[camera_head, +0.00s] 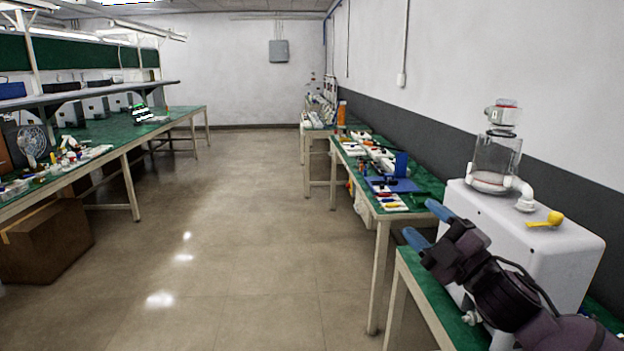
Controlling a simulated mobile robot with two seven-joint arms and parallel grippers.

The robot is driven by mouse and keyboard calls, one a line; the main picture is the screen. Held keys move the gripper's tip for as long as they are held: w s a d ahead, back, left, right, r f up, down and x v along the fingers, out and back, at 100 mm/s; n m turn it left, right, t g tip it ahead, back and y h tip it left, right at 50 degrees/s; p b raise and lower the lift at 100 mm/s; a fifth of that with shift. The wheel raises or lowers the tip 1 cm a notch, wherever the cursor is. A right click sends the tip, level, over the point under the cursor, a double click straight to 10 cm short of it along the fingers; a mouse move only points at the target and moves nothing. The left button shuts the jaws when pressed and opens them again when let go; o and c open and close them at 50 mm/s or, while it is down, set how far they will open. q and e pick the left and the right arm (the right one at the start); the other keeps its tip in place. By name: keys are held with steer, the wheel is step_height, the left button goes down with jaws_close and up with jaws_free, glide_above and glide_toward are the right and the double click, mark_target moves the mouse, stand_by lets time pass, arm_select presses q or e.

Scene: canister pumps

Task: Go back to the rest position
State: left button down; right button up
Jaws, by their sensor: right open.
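My right gripper (428,226) comes in from the lower right, its two blue fingertips spread apart with nothing between them. It is in front of and left of a white boxy pump unit (515,232) on a green-topped table. A clear canister (497,160) with a grey and red cap stands upright on top of the unit, joined to a white elbow pipe (525,194). A yellow part (546,220) lies on the unit's top at the right. My arm hides part of the unit's front. My left gripper is not in view.
The near table (424,300) lies under my right arm. A further green table (372,166) holds blue trays and small parts. A long workbench (90,140) stands at the left, with a cardboard box (45,245) below it. The floor between (240,230) is clear.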

steer(key=s+d+f+m+g+h, duration=0.1)
steer(key=s+d+f+m+h, duration=0.15)
steer(key=f+m, duration=0.4)
steer(key=s+d+f+m+g+h, duration=0.1)
steer(key=s+f+m+h, duration=0.25)
steer(key=f, duration=0.65)
steer(key=s+d+f+m+h, duration=0.2)
steer(key=s+f+m+h, duration=0.15)
steer(key=f, duration=0.45)
steer(key=s+d+f+m+g+h, duration=0.2)
steer(key=s+f+m+g, duration=0.3)
steer(key=s+f, duration=1.2)
steer(key=s+m+h, duration=0.1)
steer(key=s, duration=0.3)
steer(key=shift+s+d, duration=0.2)
steer(key=shift+f, duration=0.1)
steer(key=shift+c, duration=0.3)
